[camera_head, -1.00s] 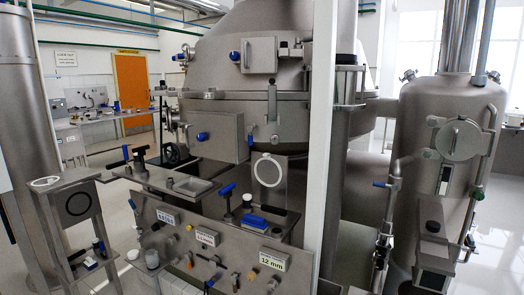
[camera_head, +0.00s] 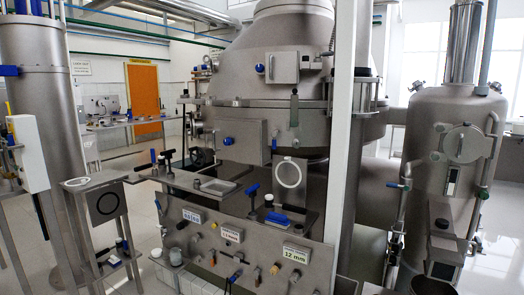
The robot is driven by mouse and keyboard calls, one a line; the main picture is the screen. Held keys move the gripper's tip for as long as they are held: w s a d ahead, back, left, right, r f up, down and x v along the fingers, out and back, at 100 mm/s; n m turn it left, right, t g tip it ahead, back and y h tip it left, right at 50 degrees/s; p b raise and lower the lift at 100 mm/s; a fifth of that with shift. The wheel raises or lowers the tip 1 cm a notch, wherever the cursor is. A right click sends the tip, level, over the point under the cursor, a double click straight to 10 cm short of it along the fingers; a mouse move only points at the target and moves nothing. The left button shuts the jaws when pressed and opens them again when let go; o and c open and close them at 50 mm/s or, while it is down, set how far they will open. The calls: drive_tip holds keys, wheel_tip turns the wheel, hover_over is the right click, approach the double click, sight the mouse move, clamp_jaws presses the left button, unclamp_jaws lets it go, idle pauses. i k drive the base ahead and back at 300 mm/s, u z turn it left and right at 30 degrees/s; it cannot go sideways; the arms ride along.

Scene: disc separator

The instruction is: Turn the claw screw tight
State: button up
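A large steel separator (camera_head: 245,90) with a domed hood stands in the middle of the head view. A flat upright metal piece (camera_head: 294,108) sits on its rim, and a clamp-like bracket (camera_head: 368,92) with a threaded-looking rod stands to its right. Blue-topped T-handles (camera_head: 252,192) stand on the bench in front, with another dark handle (camera_head: 167,157) further left. I cannot tell which of these is the claw screw, or how tight any screw is. My gripper is not in view.
A tool panel (camera_head: 240,245) with labels, including "12 mm", fronts the bench. A white post (camera_head: 342,140) stands before the separator. A steel tank (camera_head: 455,150) is at right, a column (camera_head: 40,90) and white box (camera_head: 28,152) at left. Open floor shows at left.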

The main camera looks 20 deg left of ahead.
sight(296, 143)
drive_tip(key=u, duration=0.45)
drive_tip(key=i, duration=1)
drive_tip(key=z, duration=0.05)
